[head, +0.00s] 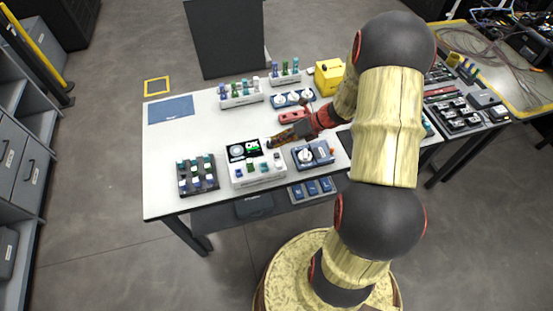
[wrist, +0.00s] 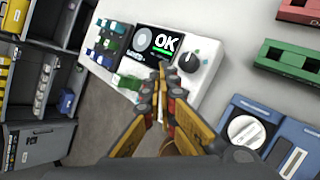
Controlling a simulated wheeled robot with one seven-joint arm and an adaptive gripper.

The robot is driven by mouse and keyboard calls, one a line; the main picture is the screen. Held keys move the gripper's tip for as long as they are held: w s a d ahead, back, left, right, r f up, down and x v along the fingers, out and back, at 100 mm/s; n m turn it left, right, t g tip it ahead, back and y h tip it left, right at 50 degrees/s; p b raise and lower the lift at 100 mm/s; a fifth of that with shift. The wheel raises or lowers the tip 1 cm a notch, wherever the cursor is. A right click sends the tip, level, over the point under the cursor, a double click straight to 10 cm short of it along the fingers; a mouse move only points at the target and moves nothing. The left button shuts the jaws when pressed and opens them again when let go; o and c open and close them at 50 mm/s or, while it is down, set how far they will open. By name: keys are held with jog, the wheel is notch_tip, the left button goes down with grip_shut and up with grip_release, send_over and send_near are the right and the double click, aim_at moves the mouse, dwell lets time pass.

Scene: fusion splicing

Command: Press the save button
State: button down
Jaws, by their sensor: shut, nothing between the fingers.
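A white device (head: 238,181) with a black screen (head: 244,149) and a row of small coloured parts stands near the table's front edge. In the wrist view the device (wrist: 205,78) shows its screen (wrist: 143,42) reading "OK" over a green line, with a dark knob (wrist: 190,62) beside it. I cannot tell which part is the save button; no such label is readable. My gripper (head: 271,145) is just right of the screen in the head view. In the wrist view my gripper (wrist: 165,69) has its fingertips together, empty, in front of the device, hiding part of its near side. Contact is unclear.
A dark tray (head: 198,190) of small parts stands left of the device. A blue unit with a round white top (head: 306,155) stands close on its right. White racks (head: 240,100) stand behind.

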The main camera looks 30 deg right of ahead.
aim_at(277, 153)
jog(key=shift+f+b, duration=0.6)
jog(key=shift+f, duration=1.1)
jog(key=shift+f, duration=0.1)
jog(key=shift+f, duration=0.25)
jog(key=shift+f, duration=0.5)
dwell(0.7)
jog(key=shift+r, duration=0.15)
jog(key=shift+r+p, duration=0.75)
jog(key=shift+p, duration=0.05)
notch_tip(277, 153, up, 5)
jog(key=p, duration=0.4)
jog(key=shift+p, duration=0.4)
